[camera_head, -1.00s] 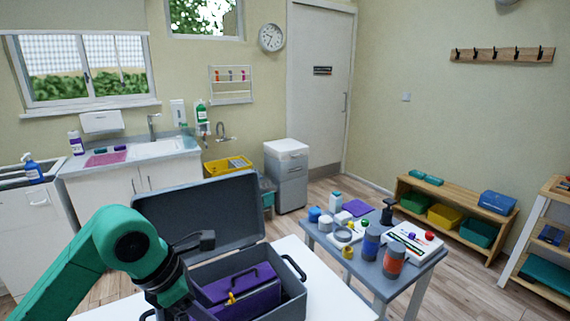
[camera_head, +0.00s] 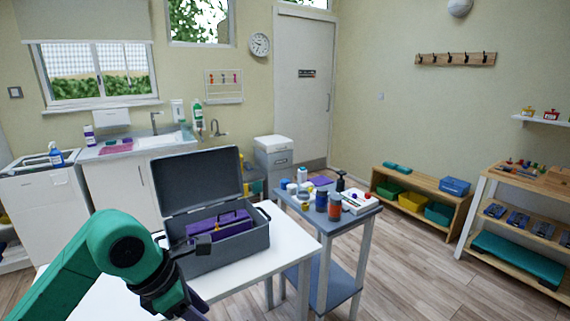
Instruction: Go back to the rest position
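My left arm comes in from the lower left, green with a black wrist. Its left gripper (camera_head: 192,300) hangs at the front edge of the white table, partly cut by the picture's bottom. Its fingertips are not clear, so I cannot tell whether it is open. A grey toolbox (camera_head: 235,246) stands on the white table (camera_head: 275,262) with its lid up. A purple case (camera_head: 222,224) sits inside it. My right gripper is not in view.
A grey side table (camera_head: 335,222) holding bottles and small items stands right of the white table. A low wooden shelf (camera_head: 425,186) with bins and a taller rack (camera_head: 500,222) stand at the right. Open wooden floor (camera_head: 425,265) lies between.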

